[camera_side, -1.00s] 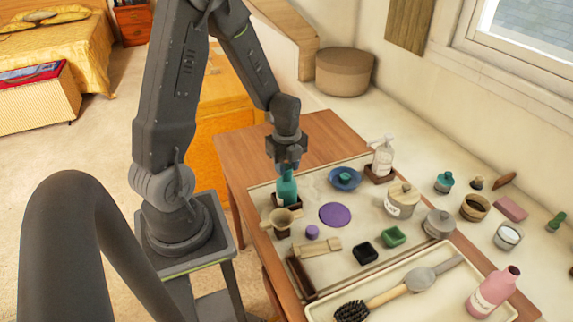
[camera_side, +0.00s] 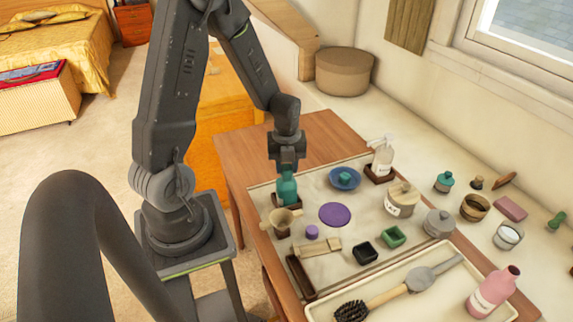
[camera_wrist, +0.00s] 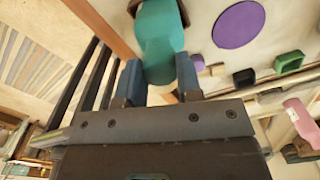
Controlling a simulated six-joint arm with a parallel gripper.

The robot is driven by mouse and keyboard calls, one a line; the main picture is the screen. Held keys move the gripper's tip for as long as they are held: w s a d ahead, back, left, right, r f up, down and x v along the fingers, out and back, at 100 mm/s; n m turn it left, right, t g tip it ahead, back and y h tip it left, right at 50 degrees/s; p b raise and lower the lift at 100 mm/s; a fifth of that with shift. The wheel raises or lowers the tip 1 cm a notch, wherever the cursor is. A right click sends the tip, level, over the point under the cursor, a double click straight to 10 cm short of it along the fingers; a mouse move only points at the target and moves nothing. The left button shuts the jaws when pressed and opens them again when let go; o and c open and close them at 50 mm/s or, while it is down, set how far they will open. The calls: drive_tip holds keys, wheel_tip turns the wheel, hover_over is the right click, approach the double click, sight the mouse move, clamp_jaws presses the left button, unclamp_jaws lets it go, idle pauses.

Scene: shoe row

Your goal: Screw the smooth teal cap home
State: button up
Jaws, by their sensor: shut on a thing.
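My gripper (camera_side: 287,165) points down over a teal bottle (camera_side: 287,188) that stands in a dark holder at the left of the mat. In the wrist view, the fingers are shut on a smooth teal cap (camera_wrist: 159,73) at the bottle's top. The cap and bottle are almost the same colour, so the seam between them cannot be made out. The fingers hide most of the cap in the side view. Another small teal piece (camera_side: 345,175) sits in a blue dish (camera_side: 334,184) to the right.
A cream funnel-like piece (camera_side: 281,217) stands close in front of the bottle. A purple disc (camera_side: 335,214) lies flat to the right. A pump bottle (camera_side: 382,157), a lidded jar (camera_side: 401,201) and a tray (camera_side: 420,303) with a brush are farther right.

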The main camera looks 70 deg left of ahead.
drive_tip(key=shift+m, duration=0.8)
drive_tip(key=shift+m, duration=1.7)
drive_tip(key=o, duration=0.8)
